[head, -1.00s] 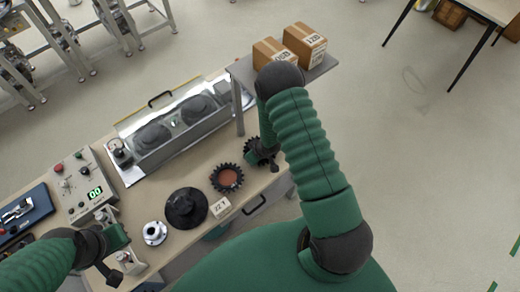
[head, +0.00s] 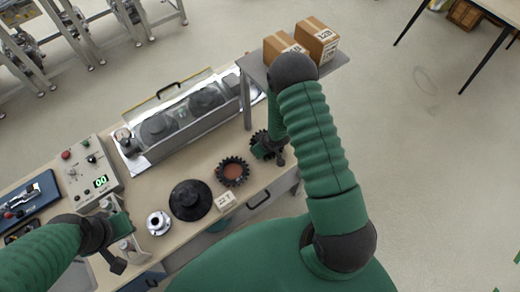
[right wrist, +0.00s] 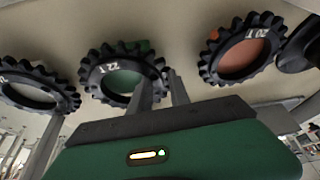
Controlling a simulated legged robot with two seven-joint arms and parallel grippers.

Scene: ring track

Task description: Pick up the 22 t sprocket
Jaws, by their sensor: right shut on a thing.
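The 22 t sprocket (right wrist: 122,77) is a dark toothed ring marked "22 T" in the right wrist view. In the head view it shows partly (head: 257,146), at the bench's right end, beside my right gripper (head: 273,152). In the right wrist view my right gripper (right wrist: 162,88) is shut on the sprocket's rim, with its fingers at the right side of the ring. I cannot tell whether the sprocket is clear of the bench. My left gripper (head: 120,246) is over the bench's front left; its finger gap is unclear.
A "20 T" sprocket (right wrist: 243,48) with a reddish centre lies beside it, also in the head view (head: 233,171). Another sprocket (right wrist: 38,88) is on the other side. A black cone (head: 190,200), silver flange (head: 158,223), label card (head: 225,201) and raised shelf (head: 330,68) with boxes are near.

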